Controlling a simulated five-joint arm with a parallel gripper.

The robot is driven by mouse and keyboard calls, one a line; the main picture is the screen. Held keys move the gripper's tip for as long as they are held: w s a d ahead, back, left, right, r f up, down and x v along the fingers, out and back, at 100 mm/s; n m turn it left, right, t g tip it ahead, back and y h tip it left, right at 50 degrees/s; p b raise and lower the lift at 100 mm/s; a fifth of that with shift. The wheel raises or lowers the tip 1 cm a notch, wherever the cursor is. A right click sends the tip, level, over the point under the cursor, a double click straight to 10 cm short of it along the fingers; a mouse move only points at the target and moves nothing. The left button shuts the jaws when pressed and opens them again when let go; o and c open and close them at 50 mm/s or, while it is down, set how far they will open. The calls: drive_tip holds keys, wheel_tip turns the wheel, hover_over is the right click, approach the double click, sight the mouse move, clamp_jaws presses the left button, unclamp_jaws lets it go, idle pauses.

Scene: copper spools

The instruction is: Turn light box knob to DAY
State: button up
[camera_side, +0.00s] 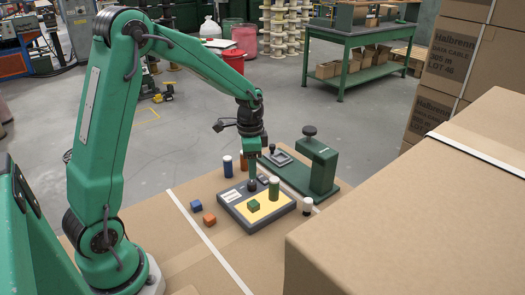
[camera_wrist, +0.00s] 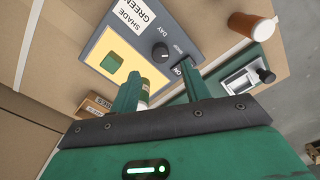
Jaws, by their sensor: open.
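The light box (camera_side: 284,211) is a dark grey slab with a lit yellow panel, lying on the cardboard surface. In the wrist view, the box (camera_wrist: 128,36) shows its round black knob (camera_wrist: 160,50) beside the printed words DAY and, apparently, SHOP. I cannot tell clearly where the knob points. My gripper (camera_wrist: 161,75) is open, with one green finger on each side of the knob's line in the wrist view and the knob beyond the tips. In the side view my gripper (camera_side: 252,179) is low over the box's back edge. Contact with the knob cannot be told.
A green cube (camera_side: 253,205) and a green cylinder (camera_side: 274,188) stand on the box. A blue cube (camera_side: 196,205) and orange cube (camera_side: 209,219) lie left. Blue (camera_side: 228,167) and orange (camera_side: 243,162) cylinders stand behind. A green press (camera_side: 320,165) stands right.

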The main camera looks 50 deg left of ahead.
sight(252, 183)
drive_tip(key=shift+f, duration=3.05)
drive_tip(key=c, duration=1)
